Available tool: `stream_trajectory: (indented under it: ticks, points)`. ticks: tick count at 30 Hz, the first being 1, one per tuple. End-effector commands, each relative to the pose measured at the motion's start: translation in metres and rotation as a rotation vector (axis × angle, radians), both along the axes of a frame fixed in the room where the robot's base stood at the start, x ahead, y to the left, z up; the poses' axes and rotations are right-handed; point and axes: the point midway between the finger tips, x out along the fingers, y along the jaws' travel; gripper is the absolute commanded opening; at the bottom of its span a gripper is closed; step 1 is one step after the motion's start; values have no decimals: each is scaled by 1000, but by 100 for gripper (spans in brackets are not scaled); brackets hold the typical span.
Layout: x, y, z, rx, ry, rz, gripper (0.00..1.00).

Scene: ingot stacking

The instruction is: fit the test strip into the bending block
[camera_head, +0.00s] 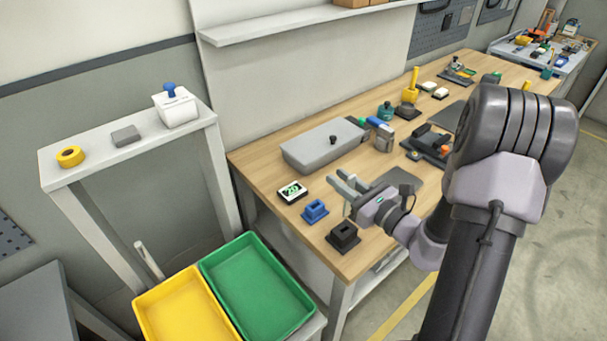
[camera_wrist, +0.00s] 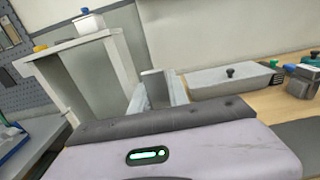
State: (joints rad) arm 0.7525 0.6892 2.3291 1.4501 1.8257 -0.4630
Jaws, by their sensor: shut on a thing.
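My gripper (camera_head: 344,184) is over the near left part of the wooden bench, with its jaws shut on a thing. In the wrist view a grey flat piece (camera_wrist: 155,84) stands up between the fingers and looks like the test strip; in the head view it is hard to tell from the fingers. A small blue block (camera_head: 314,211) and a black block with a recess (camera_head: 343,236) sit on the bench at its front left end, below and beside the gripper. I cannot tell which of them is the bending block. The gripper is apart from both.
A grey lidded case (camera_head: 318,147) lies behind the gripper and a small display device (camera_head: 292,191) left of it. Bottles and tools crowd the bench to the right. Yellow (camera_head: 157,306) and green (camera_head: 222,269) trays are at front left. A white stand (camera_head: 88,169) is at left.

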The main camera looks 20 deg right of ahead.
Motion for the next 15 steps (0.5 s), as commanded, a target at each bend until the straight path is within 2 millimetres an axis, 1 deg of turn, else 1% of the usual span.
stream_trajectory:
  ticks: [1, 3, 13, 15]
  points:
    - [-3, -6, 1, 1, 0, -11, 0]
    - [-4, -8, 0, 0, -1, -15, 0]
    - [-3, -7, -1, 0, -2, -13, 0]
    - [-3, -7, -5, 0, -1, -13, 0]
